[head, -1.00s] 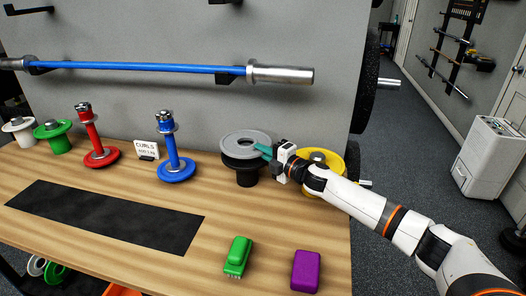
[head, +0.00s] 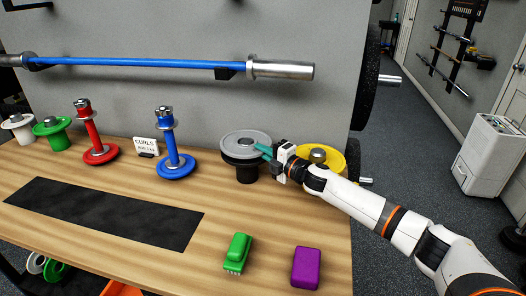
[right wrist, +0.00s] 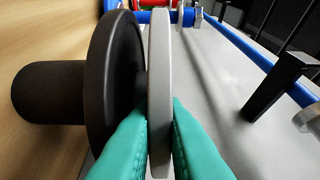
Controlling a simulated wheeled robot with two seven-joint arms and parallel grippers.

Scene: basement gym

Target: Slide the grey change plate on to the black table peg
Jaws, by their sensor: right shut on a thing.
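The grey change plate (head: 233,139) is level at the top of the black table peg (head: 246,174), and a peg tip shows in its centre hole. In the right wrist view, the plate (right wrist: 159,55) is seen edge-on, with a narrow gap between it and the black flange (right wrist: 104,80) of the peg. A dark shaft spans that gap. My right gripper (head: 265,152) is shut on the plate's near right rim. Its teal fingers (right wrist: 160,140) pinch the rim from both faces. My left gripper is not in view.
A yellow plate on a peg (head: 338,160) stands close behind my right gripper. Blue (head: 176,167) and red (head: 99,156) dumbbells stand to the left. A green brush (head: 237,251) and a purple block (head: 306,266) lie in front. A blue barbell (head: 140,66) hangs above.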

